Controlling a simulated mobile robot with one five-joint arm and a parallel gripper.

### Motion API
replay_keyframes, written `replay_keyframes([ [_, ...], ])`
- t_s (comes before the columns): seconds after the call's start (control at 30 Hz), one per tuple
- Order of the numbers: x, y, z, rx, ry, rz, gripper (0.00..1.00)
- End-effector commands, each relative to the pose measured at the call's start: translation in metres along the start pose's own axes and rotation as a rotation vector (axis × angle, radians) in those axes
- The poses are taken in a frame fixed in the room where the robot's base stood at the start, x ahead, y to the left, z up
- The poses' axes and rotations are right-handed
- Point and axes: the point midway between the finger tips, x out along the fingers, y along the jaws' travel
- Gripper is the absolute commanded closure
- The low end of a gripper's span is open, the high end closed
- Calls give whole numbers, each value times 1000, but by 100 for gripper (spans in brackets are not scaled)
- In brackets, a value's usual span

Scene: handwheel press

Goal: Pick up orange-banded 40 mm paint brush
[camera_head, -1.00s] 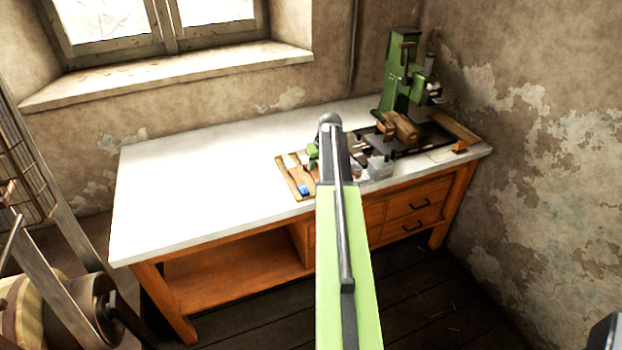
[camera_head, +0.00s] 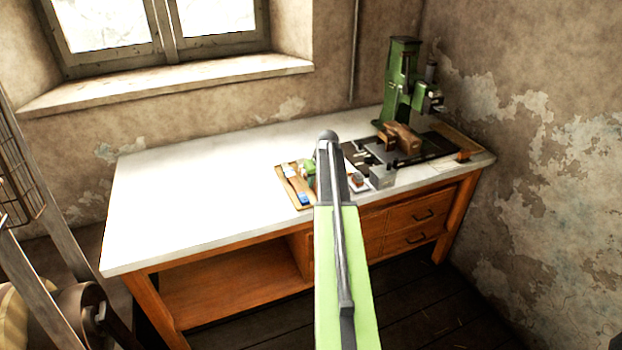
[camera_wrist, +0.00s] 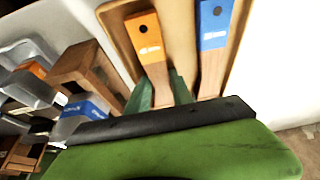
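The orange-banded brush (camera_wrist: 149,38) lies in a shallow wooden tray (camera_wrist: 116,20) in the wrist view, its orange end with a dark hole at the top and its wooden part running down. A blue-banded brush (camera_wrist: 214,30) lies to its right. My gripper (camera_wrist: 161,92) shows as two green pieces, seemingly fingers, either side of the orange-banded brush's wooden part. Whether they touch it is unclear. My dark bar and green housing hide the brush's lower end. In the head view my arm covers much of the gripper, and the orange-banded brush cannot be made out.
The tray (camera_head: 300,205) is near the front edge of the white-topped workbench (camera_head: 190,200). To its right are a grey block (camera_head: 382,177) and the green press (camera_head: 402,75). In the wrist view, wooden and grey blocks crowd the left. The bench's left half is clear.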

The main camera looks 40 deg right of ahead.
Motion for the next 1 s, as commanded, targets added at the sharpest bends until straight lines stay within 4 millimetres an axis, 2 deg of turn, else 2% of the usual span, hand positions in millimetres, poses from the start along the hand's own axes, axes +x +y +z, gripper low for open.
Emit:
replay_keyframes([
  [0.1, 0, 0, 0, 0, 0, 0, 100],
  [0.43, 0, 1, 0, 1, 1, 0, 100],
  [0.57, -6, 1, -2, 1, 1, 0, 100],
  [0.77, -35, 1, -14, 1, 1, 0, 100],
  [1.0, -82, 1, -34, 1, 1, 0, 100],
])
